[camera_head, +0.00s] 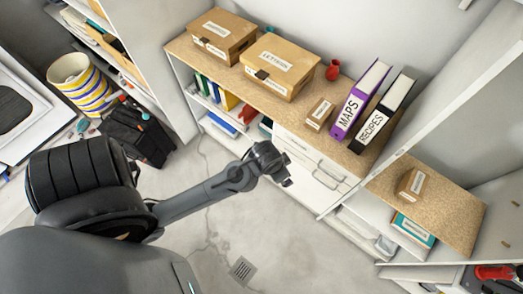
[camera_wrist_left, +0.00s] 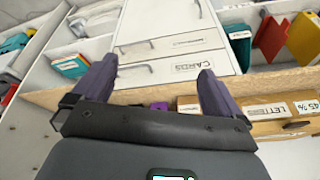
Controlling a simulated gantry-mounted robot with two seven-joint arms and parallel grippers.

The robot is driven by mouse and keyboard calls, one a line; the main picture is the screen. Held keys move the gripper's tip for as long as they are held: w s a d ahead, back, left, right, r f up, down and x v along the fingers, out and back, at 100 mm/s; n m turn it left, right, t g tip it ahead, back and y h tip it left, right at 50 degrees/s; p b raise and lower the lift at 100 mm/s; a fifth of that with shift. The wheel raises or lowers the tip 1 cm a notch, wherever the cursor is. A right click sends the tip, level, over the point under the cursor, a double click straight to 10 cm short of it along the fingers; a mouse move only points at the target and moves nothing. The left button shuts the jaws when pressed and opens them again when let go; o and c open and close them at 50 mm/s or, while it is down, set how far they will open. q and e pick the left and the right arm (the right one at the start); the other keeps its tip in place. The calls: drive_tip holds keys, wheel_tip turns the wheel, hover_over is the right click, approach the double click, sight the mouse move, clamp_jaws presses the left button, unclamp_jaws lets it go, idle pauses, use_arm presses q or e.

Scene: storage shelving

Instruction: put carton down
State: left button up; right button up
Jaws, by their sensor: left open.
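A small brown carton (camera_head: 412,184) with a white label stands on the lower wooden top at the right. Another small labelled carton (camera_head: 320,113) stands on the long wooden top beside the binders. My left gripper (camera_head: 285,180) is over the floor in front of the white drawers, apart from both cartons. In the left wrist view, its two fingers (camera_wrist_left: 155,88) are spread wide with nothing between them, and the drawer fronts show beyond. My right gripper is not in view.
Two larger cardboard boxes (camera_head: 281,67) (camera_head: 221,35), a red vase (camera_head: 333,69), a purple MAPS binder (camera_head: 358,101) and a RECIPES binder (camera_head: 383,113) stand on the long top. A white upright panel (camera_head: 425,125) rises near the lower top. Bare wood surrounds the right carton.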

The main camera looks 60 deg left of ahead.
use_arm(q)
drive_tip(key=s+d+r+m, duration=0.1)
drive_tip(key=s+d+r, duration=0.2)
drive_tip(key=s, duration=0.6)
drive_tip(key=shift+s+d+h, duration=0.25)
drive_tip(key=shift+d+h, duration=0.15)
drive_tip(key=shift+d, duration=0.25)
